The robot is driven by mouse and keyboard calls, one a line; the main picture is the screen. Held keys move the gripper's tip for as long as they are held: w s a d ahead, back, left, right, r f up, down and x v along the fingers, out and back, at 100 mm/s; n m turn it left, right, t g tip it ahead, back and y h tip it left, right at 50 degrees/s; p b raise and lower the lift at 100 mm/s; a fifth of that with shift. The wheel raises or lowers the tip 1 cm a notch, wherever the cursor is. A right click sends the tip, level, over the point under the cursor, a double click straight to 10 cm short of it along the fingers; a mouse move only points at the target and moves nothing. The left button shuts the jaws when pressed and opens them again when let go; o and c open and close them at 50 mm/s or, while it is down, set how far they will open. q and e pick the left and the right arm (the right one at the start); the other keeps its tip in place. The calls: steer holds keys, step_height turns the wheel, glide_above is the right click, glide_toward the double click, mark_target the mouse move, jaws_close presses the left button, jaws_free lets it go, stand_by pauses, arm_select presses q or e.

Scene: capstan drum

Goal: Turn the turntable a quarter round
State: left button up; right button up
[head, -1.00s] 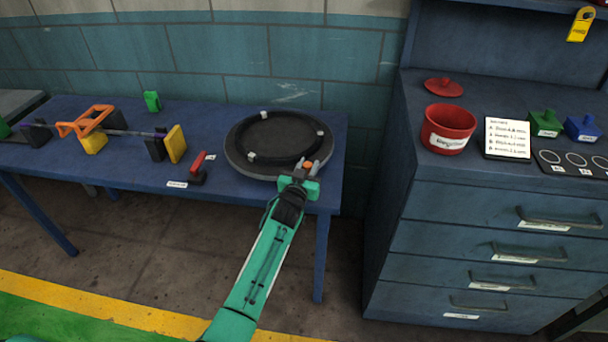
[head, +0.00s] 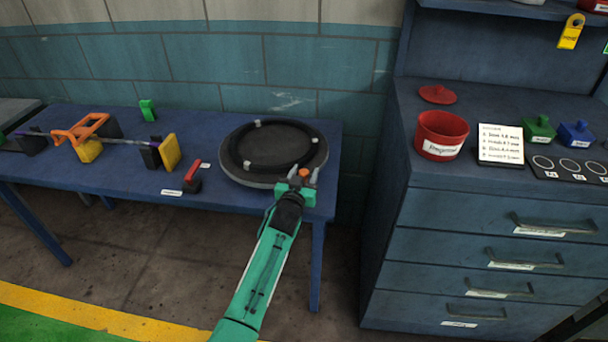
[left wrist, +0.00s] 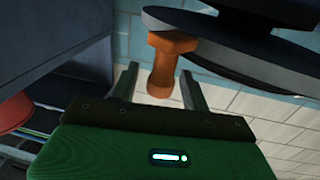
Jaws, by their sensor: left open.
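The turntable (head: 268,146) is a dark round plate with a raised black ring and a few white marks, lying on the blue table near its right end. An orange peg (head: 304,172) sits at its near right rim. In the left wrist view the orange peg (left wrist: 170,62) sticks out from the disc. My left gripper (head: 303,175) is at the near right rim, open, with one finger on each side of the peg. In the left wrist view my gripper (left wrist: 158,82) shows gaps beside the peg. My right gripper is not in view.
A red-handled part (head: 192,178) lies left of the turntable. A shaft with an orange frame (head: 80,130) and yellow blocks is further left. A blue drawer cabinet (head: 470,215) with a red pot (head: 441,135) stands right. A tiled wall is behind.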

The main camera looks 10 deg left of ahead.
arm_select(q)
steer(key=s+a, duration=0.1)
steer(key=s, duration=1.2)
steer(key=shift+s+a+b, duration=0.25)
steer(key=shift+s+b, duration=0.1)
